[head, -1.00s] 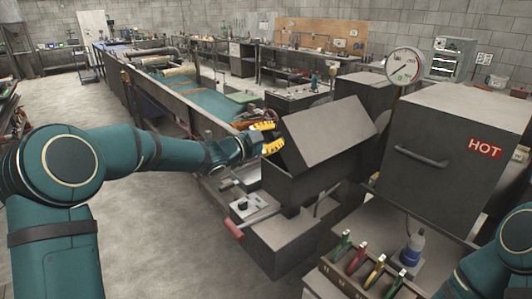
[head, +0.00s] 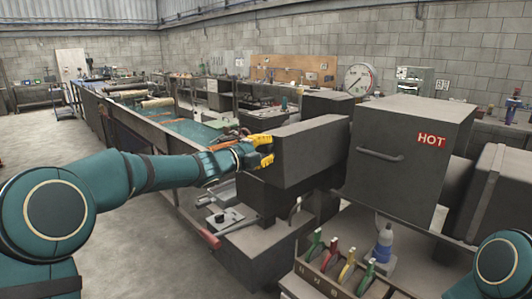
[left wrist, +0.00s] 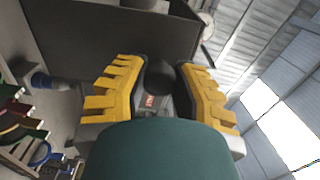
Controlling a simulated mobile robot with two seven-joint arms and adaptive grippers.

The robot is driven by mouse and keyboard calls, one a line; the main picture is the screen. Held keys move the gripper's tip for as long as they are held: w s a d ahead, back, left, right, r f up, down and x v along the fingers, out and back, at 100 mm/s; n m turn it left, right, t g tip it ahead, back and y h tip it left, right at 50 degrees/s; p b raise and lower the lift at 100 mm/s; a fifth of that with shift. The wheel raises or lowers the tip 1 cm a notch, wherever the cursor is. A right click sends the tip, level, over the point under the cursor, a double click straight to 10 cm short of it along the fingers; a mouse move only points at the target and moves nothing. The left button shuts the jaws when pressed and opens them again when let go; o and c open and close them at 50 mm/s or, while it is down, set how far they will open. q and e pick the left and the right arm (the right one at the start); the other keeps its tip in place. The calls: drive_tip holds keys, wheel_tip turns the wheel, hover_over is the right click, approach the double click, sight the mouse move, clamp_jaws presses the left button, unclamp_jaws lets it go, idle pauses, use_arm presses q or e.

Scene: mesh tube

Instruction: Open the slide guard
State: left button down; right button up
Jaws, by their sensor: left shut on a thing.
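The slide guard (head: 312,158) is a dark grey box-like cover in the middle of the head view, left of the oven-like box. In the left wrist view, the yellow fingers of my left gripper (left wrist: 158,85) stand either side of a dark round knob (left wrist: 158,72), and a dark grey panel (left wrist: 105,32) lies beyond. The gripper is shut on the knob, which seems to belong to the guard. My right gripper is out of view.
A dark box with a HOT label (head: 408,150) stands right of the guard. A red-handled lever (head: 211,239) is below left. A rack of coloured-handled tools (head: 325,275) and a blue-grey bottle (head: 383,246) are in front. Open floor lies at left.

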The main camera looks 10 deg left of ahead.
use_arm(q)
drive_tip(key=shift+d+r, duration=0.1)
drive_tip(key=shift+r, duration=0.1)
idle(0.3)
drive_tip(key=c, duration=0.7)
unclamp_jaws()
drive_tip(key=shift+s, duration=0.1)
drive_tip(key=shift+f, duration=0.15)
drive_tip(key=v, duration=1.2)
